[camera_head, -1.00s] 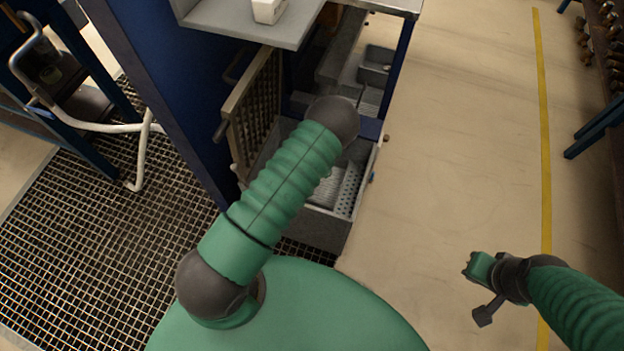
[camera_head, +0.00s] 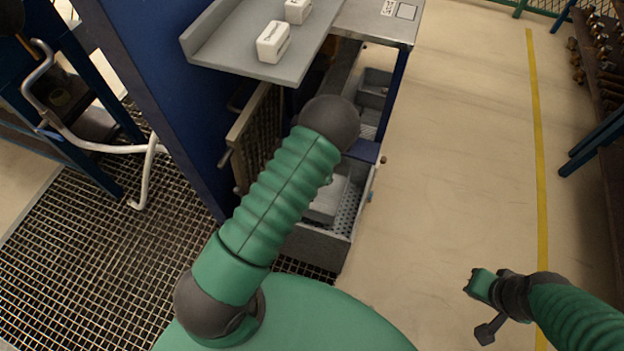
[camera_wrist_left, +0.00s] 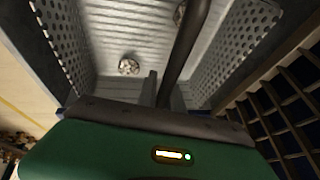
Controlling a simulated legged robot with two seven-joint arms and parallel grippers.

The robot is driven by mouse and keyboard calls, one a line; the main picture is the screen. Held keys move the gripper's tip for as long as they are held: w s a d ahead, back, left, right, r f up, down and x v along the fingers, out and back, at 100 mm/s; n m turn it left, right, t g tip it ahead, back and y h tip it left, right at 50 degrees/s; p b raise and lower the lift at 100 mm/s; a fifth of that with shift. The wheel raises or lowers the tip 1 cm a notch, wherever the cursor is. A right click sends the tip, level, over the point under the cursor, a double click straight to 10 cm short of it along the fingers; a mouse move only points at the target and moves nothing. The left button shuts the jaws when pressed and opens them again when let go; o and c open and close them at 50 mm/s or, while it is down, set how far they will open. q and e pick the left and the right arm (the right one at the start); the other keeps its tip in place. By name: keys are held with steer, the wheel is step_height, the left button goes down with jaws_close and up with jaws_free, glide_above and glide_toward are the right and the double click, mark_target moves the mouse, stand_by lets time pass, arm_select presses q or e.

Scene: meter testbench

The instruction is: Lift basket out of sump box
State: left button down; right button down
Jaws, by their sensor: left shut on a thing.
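The grey sump box (camera_head: 318,247) stands open at floor level below the bench. The perforated metal basket (camera_head: 349,212) shows inside it, partly hidden by my left arm. In the left wrist view the perforated basket wall (camera_wrist_left: 243,38) and the ribbed metal floor lie beyond my left gripper (camera_wrist_left: 155,108). A dark bar (camera_wrist_left: 185,50), apparently the basket's handle, runs to this gripper, which is shut on it. The grip itself is mostly hidden. My right gripper (camera_head: 482,305) hangs over bare floor at the right, far from the box; its jaw opening is unclear.
A grey shelf (camera_head: 262,60) with white blocks (camera_head: 273,42) overhangs the box's far side. An upright slatted panel (camera_head: 256,135) and a blue cabinet wall stand left of it. Floor grating (camera_head: 90,240) lies at left; the beige floor (camera_head: 440,170) at right is clear.

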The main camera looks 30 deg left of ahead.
arm_select(q)
step_height(320, 180, up, 17)
steer(key=p, duration=1.3)
steer(key=shift+p, duration=0.3)
